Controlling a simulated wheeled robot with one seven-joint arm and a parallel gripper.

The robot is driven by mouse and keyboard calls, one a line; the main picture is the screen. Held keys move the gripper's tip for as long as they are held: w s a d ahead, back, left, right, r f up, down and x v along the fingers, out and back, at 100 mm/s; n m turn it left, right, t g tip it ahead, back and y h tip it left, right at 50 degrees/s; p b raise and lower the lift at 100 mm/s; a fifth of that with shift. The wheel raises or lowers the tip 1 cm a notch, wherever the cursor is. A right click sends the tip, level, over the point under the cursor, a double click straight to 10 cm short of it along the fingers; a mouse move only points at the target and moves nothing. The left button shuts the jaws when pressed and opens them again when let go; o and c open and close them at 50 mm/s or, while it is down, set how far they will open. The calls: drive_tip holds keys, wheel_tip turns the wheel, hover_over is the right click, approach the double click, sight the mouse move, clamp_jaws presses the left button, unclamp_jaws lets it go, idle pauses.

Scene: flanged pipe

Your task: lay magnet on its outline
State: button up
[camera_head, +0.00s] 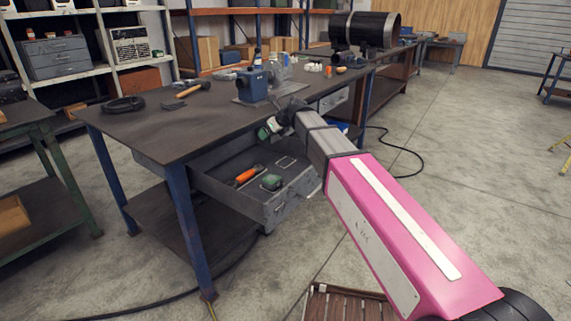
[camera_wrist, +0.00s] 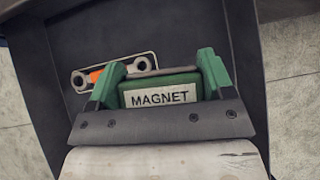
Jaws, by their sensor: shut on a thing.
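The magnet (camera_wrist: 160,94) is a green block with a white label reading MAGNET. It sits between the two green fingers of my gripper (camera_wrist: 163,82) in the wrist view, and the fingers are shut on it. In the head view my gripper (camera_head: 268,130) is above the open grey drawer (camera_head: 295,193), apart from the drawer floor. A pale outline (camera_head: 286,162) shows on the drawer floor; I cannot tell whether it is the magnet's.
In the drawer lie an orange-handled tool (camera_head: 246,176) and a green item (camera_head: 271,182). The drawer hangs under a workbench (camera_head: 165,125) with a blue vise (camera_head: 252,85), a hammer (camera_head: 192,90) and a black coil (camera_head: 123,104). Open floor lies right of the bench.

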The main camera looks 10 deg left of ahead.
drive_tip(key=s+a+f, duration=0.1)
drive_tip(key=a+f, duration=0.1)
drive_tip(key=a, duration=0.3)
drive_tip(key=shift+n+g, duration=0.3)
drive_tip(key=shift+n, duration=0.2)
drive_tip(key=w+d+f, duration=0.2)
drive_tip(key=d, duration=0.1)
drive_tip(key=w+d+f, duration=0.4)
drive_tip(key=d, duration=0.1)
drive_tip(key=shift+w+d+f, duration=0.2)
drive_tip(key=shift+d+f, duration=0.1)
drive_tip(key=shift+f, duration=2.1)
drive_tip(key=shift+f, duration=0.1)
drive_tip(key=o, duration=1.3)
